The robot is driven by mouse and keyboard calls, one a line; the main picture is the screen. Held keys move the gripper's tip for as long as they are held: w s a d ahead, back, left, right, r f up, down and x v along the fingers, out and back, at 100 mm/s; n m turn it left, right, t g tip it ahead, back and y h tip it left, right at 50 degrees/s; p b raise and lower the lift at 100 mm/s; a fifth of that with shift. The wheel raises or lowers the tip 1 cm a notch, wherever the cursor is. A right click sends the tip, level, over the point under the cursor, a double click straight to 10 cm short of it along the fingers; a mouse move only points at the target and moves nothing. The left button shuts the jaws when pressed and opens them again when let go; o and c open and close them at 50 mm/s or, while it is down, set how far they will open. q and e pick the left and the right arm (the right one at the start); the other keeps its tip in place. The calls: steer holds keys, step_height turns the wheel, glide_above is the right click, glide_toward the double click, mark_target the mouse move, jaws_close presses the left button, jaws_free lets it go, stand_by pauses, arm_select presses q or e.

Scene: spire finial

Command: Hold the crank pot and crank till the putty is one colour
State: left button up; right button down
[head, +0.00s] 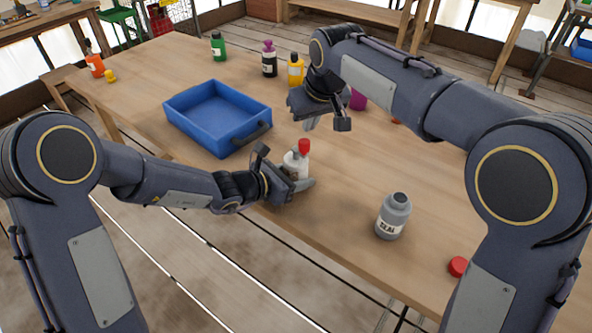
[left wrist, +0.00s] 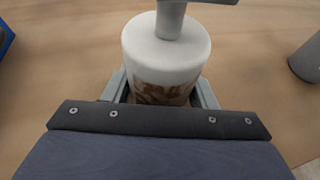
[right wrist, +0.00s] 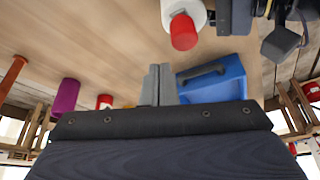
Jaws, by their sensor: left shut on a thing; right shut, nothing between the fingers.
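The crank pot (head: 291,163) is a small white pot with a red knob (head: 304,146) on its crank, upright near the table's front edge. My left gripper (head: 297,186) is shut around its lower body. In the left wrist view the pot (left wrist: 165,52) stands between the fingers, and the putty (left wrist: 160,94) shows as brown and pale streaks, not one colour. The fingers hide part of it. My right gripper (head: 311,123) is shut and empty, above and behind the pot, apart from the knob. In the right wrist view its fingers (right wrist: 158,84) are together and the red knob (right wrist: 183,31) shows beyond them.
A blue tray (head: 186,127) with a dark handle stands left of and behind the pot. A grey labelled bottle (head: 393,216) and a red cap (head: 458,266) are to the right. Green (head: 218,47), dark (head: 269,63) and yellow (head: 295,71) bottles stand behind. Table between pot and grey bottle is clear.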

steer(key=shift+f, duration=0.15)
stand_by(0.5)
step_height(320, 180, down, 3)
steer(key=shift+r, duration=0.1)
stand_by(0.6)
steer(key=shift+s+a, duration=0.1)
steer(key=shift+s, duration=0.05)
steer(key=shift+s+a, duration=0.2)
steer(key=shift+s, duration=0.05)
stand_by(0.5)
